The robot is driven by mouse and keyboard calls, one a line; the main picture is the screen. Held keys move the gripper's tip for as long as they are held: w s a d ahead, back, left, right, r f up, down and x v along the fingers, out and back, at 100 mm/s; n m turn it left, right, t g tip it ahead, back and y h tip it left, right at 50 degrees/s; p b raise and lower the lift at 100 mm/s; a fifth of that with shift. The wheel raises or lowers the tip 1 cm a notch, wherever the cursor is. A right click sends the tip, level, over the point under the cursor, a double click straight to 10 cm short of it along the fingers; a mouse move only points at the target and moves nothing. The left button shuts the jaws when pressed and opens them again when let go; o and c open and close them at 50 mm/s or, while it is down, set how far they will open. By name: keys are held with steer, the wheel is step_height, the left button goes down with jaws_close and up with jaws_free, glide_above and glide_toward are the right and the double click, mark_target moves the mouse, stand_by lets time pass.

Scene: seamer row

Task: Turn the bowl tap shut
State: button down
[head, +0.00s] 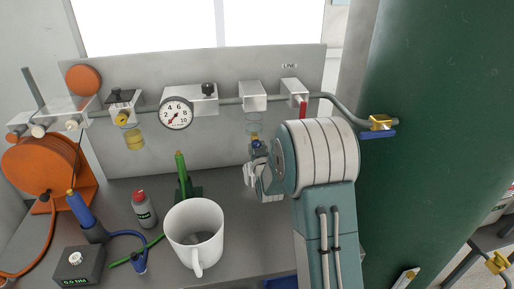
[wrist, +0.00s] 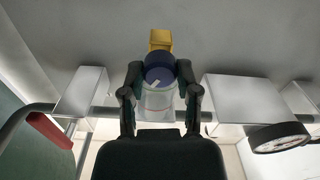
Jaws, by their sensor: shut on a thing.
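The bowl tap shows in the wrist view as a round blue knob (wrist: 159,72) with a white mark on its face and a yellow brass piece (wrist: 160,39) beyond it. In the head view the blue knob (head: 257,144) sits under a clear bowl (head: 254,123), below a pale block on the pipe. The bowl also shows in the wrist view (wrist: 158,101), behind my fingers. My gripper (wrist: 160,68) is shut on the blue knob, one dark finger on each side. In the head view my arm covers part of my gripper (head: 257,152).
A red lever (head: 303,106) hangs from the pipe right of the bowl, and a gauge (head: 176,113) is to its left. A white mug (head: 195,232) and a green-handled tool (head: 181,170) stand on the bench. A green column (head: 440,120) rises at right.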

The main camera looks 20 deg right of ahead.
steer(key=shift+n, duration=0.4)
steer(key=shift+a+n, duration=0.1)
steer(key=shift+n, duration=2.6)
steer(key=shift+c, duration=1.7)
jaws_free()
steer(key=shift+w, duration=0.1)
steer(key=v, duration=1.2)
